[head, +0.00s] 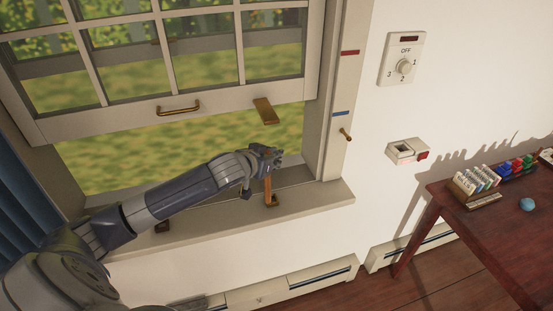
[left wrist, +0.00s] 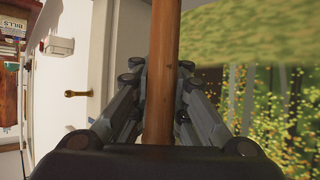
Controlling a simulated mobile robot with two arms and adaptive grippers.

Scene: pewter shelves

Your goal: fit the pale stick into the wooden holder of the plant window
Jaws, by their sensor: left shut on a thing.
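My left gripper (head: 266,157) is shut on the stick (head: 268,187), which looks orange-brown rather than pale. In the head view the stick stands near upright over the right part of the sill. Its lower end meets a small wooden holder (head: 272,202); I cannot tell whether it sits inside it. In the left wrist view the stick (left wrist: 161,80) runs between the fingers (left wrist: 160,95) and out past the top edge. The window sash (head: 215,105) is raised, with a wooden block (head: 266,111) on its lower rail above the gripper. My right gripper is out of view.
The sill (head: 320,200) is clear to the right. A brass handle (head: 178,107) is on the sash, and a peg (head: 346,134) sticks out from the right frame. A dial (head: 402,66) and a small white box (head: 408,151) are on the wall. A red-brown table (head: 480,225) stands at right.

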